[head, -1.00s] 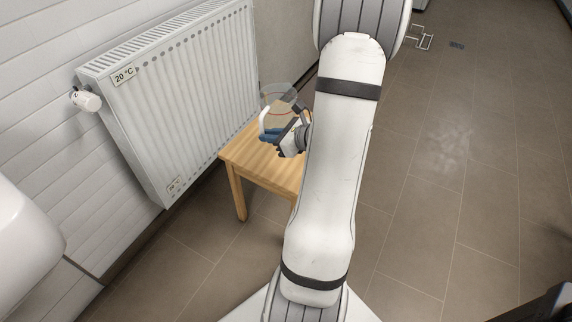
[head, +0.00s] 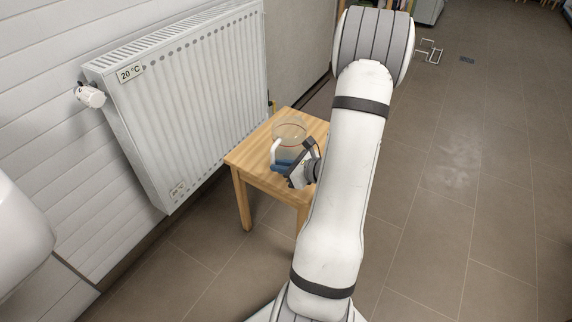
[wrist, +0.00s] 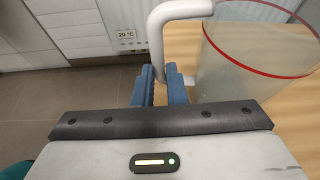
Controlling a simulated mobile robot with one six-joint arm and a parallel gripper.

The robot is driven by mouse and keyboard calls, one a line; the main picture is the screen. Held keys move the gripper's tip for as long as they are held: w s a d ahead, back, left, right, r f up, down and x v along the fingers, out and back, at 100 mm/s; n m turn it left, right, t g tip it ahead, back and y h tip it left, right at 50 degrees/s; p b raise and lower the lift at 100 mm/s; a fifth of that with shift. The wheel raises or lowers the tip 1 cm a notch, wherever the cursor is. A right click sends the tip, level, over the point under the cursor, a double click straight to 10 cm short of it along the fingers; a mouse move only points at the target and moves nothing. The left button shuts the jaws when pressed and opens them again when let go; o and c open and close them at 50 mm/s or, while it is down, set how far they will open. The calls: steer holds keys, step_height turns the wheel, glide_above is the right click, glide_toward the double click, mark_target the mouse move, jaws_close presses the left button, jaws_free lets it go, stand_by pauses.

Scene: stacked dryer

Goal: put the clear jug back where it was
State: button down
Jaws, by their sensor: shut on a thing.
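The clear jug (head: 291,130) has a red line around it and a white handle (head: 275,152). It is at the small wooden table (head: 246,160), upright as far as I can see. In the wrist view the jug (wrist: 250,65) is at the right, with its white handle (wrist: 156,45) running down between my fingers. My gripper (wrist: 160,85) has blue fingers and is shut on the handle. In the head view my gripper (head: 284,168) is at the near side of the jug, over the table. I cannot tell whether the jug's base touches the tabletop.
A white radiator (head: 190,95) with a valve knob (head: 91,96) stands along the wall left of the table. Tiled floor (head: 440,200) lies open to the right. A wire stand (head: 430,52) is on the floor at the back.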

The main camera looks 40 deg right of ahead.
steer(key=shift+f, duration=0.2)
steer(key=c, duration=1.5)
jaws_free()
